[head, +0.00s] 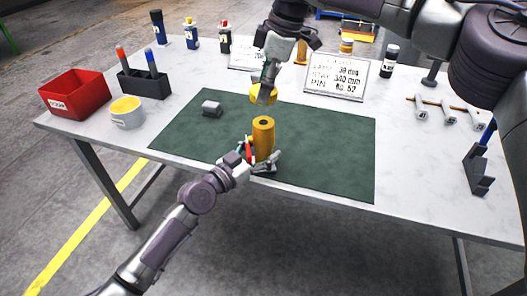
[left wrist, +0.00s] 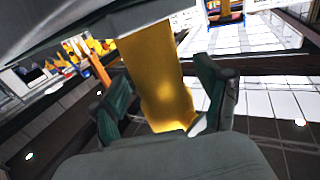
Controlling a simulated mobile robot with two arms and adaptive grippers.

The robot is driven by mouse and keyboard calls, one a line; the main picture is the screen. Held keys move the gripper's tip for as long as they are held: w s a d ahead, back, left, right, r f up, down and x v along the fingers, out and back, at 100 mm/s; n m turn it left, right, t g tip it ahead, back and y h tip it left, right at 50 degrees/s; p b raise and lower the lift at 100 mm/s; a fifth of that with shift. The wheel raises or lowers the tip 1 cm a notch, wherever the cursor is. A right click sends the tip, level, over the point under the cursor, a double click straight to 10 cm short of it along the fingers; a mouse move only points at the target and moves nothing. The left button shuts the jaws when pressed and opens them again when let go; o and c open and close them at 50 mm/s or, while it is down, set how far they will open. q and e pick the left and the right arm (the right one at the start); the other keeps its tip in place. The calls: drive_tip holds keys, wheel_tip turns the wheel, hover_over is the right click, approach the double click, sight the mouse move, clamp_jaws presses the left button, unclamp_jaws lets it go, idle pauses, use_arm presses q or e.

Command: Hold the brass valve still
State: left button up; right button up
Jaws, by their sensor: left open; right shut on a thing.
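The brass valve (head: 263,137), a gold cylinder with a dark hole in its top, stands upright on the green mat (head: 330,160). My left gripper (head: 258,160) is open low at the valve, with a finger on either side. In the left wrist view the valve (left wrist: 158,75) lies between the two green-padded fingers (left wrist: 165,105); whether they touch it I cannot tell. My right gripper (head: 264,88) is shut on a round brass piece (head: 262,98) above and apart from the valve. Its fingertips partly cover that piece.
A red bin (head: 75,92), a white tub (head: 127,113) and a dark pen holder (head: 146,84) stand at the left. A sign (head: 337,77) stands behind. The mat's right part is clear.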

use_arm(q)
drive_tip(key=shift+w+d, duration=0.25)
drive_tip(key=shift+c, duration=0.3)
clamp_jaws()
